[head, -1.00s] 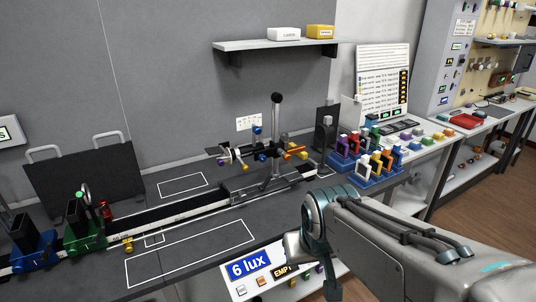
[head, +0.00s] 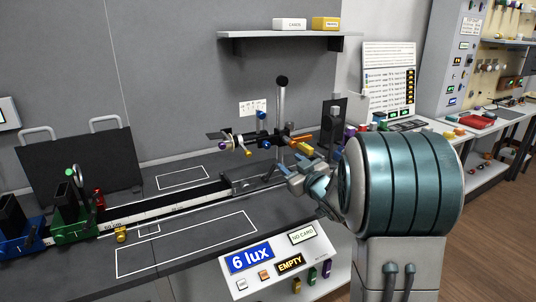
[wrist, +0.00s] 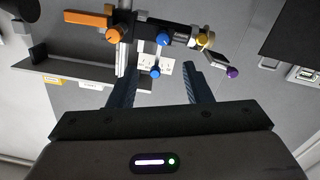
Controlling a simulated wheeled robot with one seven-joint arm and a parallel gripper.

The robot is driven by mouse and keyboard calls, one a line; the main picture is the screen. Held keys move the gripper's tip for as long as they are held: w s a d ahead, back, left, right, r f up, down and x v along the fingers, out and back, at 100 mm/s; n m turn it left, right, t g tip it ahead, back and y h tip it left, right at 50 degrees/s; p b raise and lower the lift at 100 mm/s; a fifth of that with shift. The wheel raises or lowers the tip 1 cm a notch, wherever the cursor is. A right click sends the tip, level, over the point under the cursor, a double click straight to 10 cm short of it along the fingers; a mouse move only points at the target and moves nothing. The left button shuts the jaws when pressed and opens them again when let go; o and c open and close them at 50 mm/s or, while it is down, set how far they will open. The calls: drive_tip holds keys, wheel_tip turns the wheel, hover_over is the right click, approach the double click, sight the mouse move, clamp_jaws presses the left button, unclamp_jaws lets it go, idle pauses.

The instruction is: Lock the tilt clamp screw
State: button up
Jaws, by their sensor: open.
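A clamp assembly with a dark horizontal bar (head: 265,138) is on an upright post (head: 281,105) over the bench. It carries several coloured knobs; which one is the tilt clamp screw I cannot tell. In the wrist view an orange knob (wrist: 115,36), a blue knob (wrist: 163,39), a yellow knob (wrist: 205,40), a lower blue knob (wrist: 155,73) and a purple knob (wrist: 232,73) show. My gripper (wrist: 160,67) is open and empty, the lower blue knob appearing between its fingertips. In the head view my gripper (head: 297,168) is right of and below the bar; contact is not visible.
A rail (head: 155,214) runs along the bench, with a green carriage (head: 72,218) at left. A panel reading 6 lux (head: 249,259) is on the front. A shelf (head: 280,35) with two boxes hangs above. A dark upright plate (head: 335,122) stands right of the post.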

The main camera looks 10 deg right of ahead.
sight(268, 146)
drive_tip(key=shift+y, duration=0.3)
drive_tip(key=p+x, duration=0.1)
drive_tip(key=x, duration=1.3)
drive_tip(key=shift+a+f, duration=0.1)
clamp_jaws()
